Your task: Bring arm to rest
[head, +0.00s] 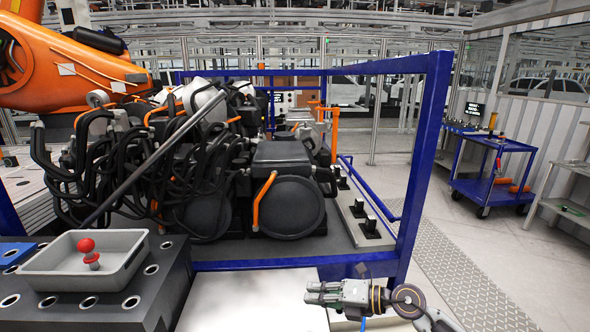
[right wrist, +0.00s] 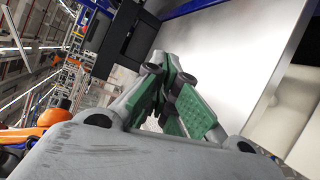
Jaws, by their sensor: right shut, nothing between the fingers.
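My right gripper (head: 311,293) is at the lower middle right of the head view, its fingers pointing left. It is shut and empty, in front of the blue frame and over a pale white surface. In the right wrist view, the grey and green fingers of my right gripper (right wrist: 158,72) come together at the tips with nothing held between them. My left gripper is not in view.
A drive unit (head: 287,205) with black cables stands inside a blue frame (head: 421,170). A grey tray (head: 60,284) with a red-knobbed part (head: 88,250) sits at lower left. An orange robot arm (head: 60,65) is behind. A blue cart (head: 490,165) stands right; floor between is clear.

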